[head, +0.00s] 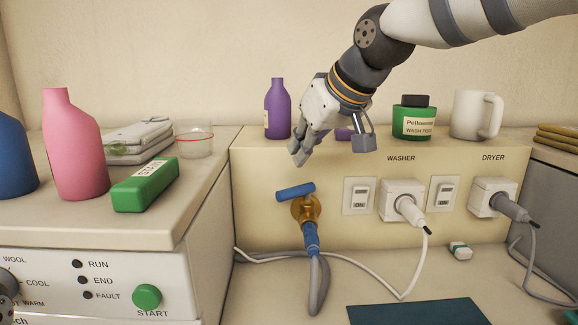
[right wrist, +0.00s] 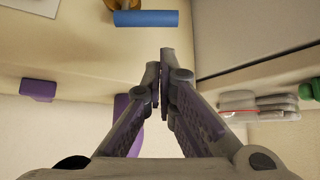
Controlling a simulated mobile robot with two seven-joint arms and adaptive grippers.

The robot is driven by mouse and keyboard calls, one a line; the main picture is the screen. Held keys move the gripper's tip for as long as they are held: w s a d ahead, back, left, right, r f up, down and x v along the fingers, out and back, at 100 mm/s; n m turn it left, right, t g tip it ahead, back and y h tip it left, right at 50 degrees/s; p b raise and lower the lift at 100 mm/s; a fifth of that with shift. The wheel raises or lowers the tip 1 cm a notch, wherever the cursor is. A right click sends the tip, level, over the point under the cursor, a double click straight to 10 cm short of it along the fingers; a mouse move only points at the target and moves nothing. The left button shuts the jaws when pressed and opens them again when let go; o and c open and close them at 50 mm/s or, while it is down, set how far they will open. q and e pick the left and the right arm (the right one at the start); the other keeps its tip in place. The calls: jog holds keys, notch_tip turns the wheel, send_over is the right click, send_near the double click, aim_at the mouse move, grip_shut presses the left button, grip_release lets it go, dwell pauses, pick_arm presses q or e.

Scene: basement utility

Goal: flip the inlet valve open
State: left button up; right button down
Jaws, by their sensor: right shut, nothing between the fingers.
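The inlet valve has a brass body (head: 306,211) on the cream wall panel, with a blue hose end below it. Its blue lever (head: 296,192) lies nearly level across the top, its right end slightly higher. The lever also shows as a blue bar in the right wrist view (right wrist: 146,18), beyond my fingertips. My right gripper (head: 298,156) is above the valve, pointing down, with a visible gap to the lever. Its fingers are together and empty, as the right wrist view also shows (right wrist: 161,70). My left gripper is not in view.
A purple bottle (head: 278,108), a green jar (head: 412,120) and a white mug (head: 472,114) stand on the ledge. Washer (head: 402,198) and dryer (head: 492,196) plugs are right of the valve. The machine with the pink bottle (head: 72,150) is left. Space before the valve is clear.

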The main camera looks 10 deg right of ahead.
jog(key=x, duration=0.9)
jog(key=shift+f, duration=0.15)
